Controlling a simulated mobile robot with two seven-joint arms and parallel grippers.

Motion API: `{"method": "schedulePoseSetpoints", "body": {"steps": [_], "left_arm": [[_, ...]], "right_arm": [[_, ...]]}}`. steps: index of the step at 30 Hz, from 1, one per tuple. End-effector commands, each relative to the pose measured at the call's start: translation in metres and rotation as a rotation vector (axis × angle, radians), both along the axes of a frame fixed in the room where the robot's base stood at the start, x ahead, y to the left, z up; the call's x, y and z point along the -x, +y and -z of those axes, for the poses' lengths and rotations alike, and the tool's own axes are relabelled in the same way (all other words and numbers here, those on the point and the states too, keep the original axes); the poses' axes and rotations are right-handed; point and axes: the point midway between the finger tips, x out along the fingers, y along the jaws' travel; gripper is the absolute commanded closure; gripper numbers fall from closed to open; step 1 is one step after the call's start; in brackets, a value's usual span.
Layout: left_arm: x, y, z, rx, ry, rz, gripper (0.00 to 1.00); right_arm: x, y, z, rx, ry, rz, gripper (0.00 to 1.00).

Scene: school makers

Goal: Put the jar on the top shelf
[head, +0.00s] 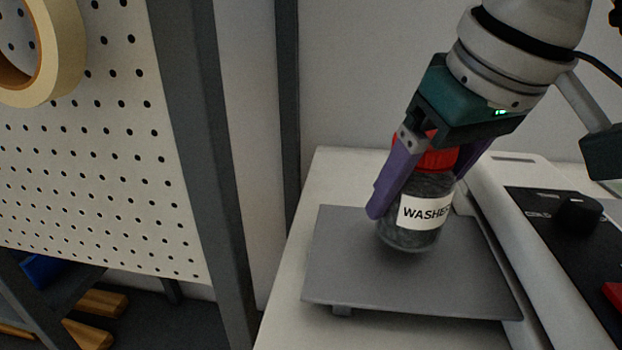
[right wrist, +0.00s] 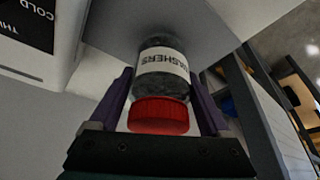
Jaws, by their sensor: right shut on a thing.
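The jar (head: 421,238) is clear with a red lid, a white label reading "WASHERS" and dark grey contents. My right gripper (head: 418,190) is shut on it, with one purple finger on each side. The jar is slightly tilted over the grey plate (head: 340,270); I cannot tell whether its base touches the plate. In the right wrist view the jar (right wrist: 163,88) sits between the fingers, with its red lid nearest the palm. My left gripper is not in view. No top shelf can be made out.
A white pegboard (head: 95,160) with a tape roll (head: 70,50) hanging on it stands at the left, edged by a dark grey post (head: 205,160). A white machine with a black panel and knob (head: 577,214) is at the right. Wooden pieces (head: 100,302) lie low at the left.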

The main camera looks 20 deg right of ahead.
Motion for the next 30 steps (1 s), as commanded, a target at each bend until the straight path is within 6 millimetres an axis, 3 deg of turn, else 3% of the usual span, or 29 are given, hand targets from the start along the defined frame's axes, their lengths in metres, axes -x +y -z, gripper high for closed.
{"method": "schedulePoseSetpoints", "body": {"steps": [1,3,16,17,21,30], "left_arm": [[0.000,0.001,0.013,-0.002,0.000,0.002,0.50],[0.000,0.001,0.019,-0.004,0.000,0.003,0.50],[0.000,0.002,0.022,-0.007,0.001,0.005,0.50],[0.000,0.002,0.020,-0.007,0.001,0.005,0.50],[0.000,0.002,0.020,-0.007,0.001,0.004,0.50],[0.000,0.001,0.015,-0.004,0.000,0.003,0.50]], "right_arm": [[0.001,0.003,0.016,-0.003,0.001,-0.003,1.00],[0.001,0.005,0.025,-0.003,0.000,-0.006,1.00],[0.001,0.005,0.028,0.000,-0.002,-0.007,1.00],[0.001,0.005,0.027,0.000,0.001,-0.007,0.16],[0.001,0.005,0.027,0.000,0.001,-0.008,0.00],[0.002,0.005,0.022,0.000,0.001,-0.007,0.00]]}}
